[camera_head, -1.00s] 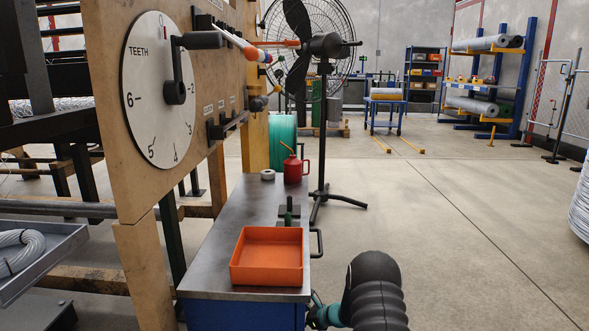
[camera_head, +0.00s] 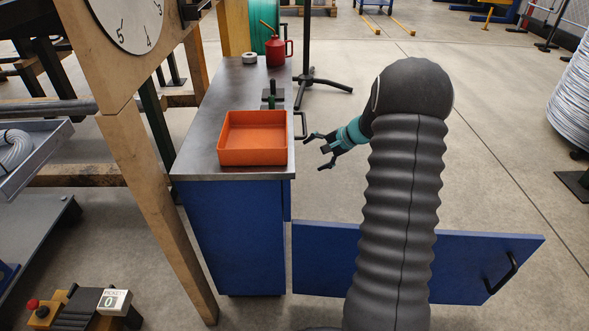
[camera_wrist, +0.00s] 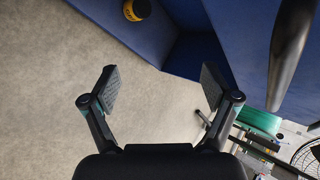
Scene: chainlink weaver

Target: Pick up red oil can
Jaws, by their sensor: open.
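The red oil can (camera_head: 277,52) stands upright at the far end of the grey bench top (camera_head: 207,112) in the head view, with its thin spout up and its handle on the right. My gripper (camera_head: 319,151) is open and empty, just off the bench's right edge, beside the orange tray and nearer to me than the can. In the wrist view my gripper's fingers (camera_wrist: 158,84) are spread apart with nothing between them. I cannot make out the oil can in the wrist view.
An orange tray (camera_head: 253,159) sits on the bench's near end. A white roll (camera_head: 250,58) lies left of the can. A blue cabinet door (camera_head: 460,265) hangs open at right. A black stand (camera_head: 320,86) is behind.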

